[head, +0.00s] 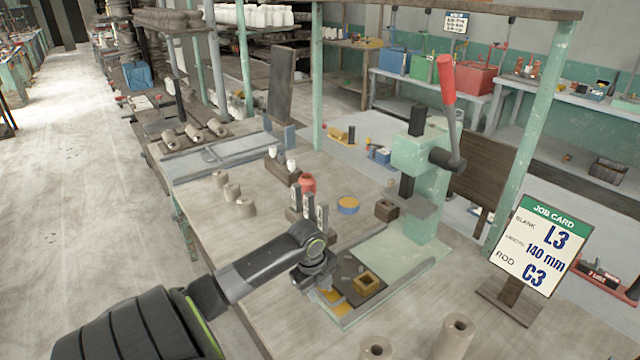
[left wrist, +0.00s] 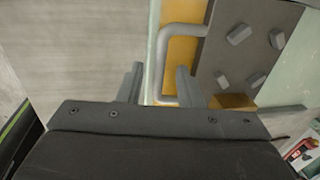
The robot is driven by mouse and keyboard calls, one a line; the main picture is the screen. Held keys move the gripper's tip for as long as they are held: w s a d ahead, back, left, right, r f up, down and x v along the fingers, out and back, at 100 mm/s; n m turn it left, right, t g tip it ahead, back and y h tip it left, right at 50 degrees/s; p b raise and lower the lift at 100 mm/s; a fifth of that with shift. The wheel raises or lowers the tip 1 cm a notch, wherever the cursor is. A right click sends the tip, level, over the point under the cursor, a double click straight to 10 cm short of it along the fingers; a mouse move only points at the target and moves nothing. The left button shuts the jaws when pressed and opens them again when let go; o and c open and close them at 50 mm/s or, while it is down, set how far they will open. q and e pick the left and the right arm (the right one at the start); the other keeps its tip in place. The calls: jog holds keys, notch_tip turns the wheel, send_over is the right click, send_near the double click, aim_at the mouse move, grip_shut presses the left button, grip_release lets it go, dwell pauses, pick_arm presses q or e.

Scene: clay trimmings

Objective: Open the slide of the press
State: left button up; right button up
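The green press (head: 425,165) with a red-tipped lever stands at the right of the bench. On its pale green base lies the slide, a dark grey plate (head: 352,272) carrying a brass-coloured square block (head: 366,284). In the left wrist view the slide (left wrist: 250,45) shows several small grey lugs, and a bent grey bar handle (left wrist: 163,62) stands beside it over a yellow surface. My left gripper (head: 318,284) is at the slide's left edge. In the left wrist view its fingers (left wrist: 158,84) are apart, with the handle between them; contact is not clear. My right gripper is out of view.
A job card (head: 540,245) reading L3, 140 mm, C3 stands at the right. Clay cylinders (head: 455,335) stand at the front edge. A dark block (head: 386,210), a yellow-topped tin (head: 348,205) and a rack of grey pieces (head: 310,208) stand behind the slide.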

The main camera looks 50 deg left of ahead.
pick_arm(q)
jog(key=s+r, duration=0.3)
jog(key=r, duration=1.4)
jog(key=shift+s, duration=0.1)
dwell(0.4)
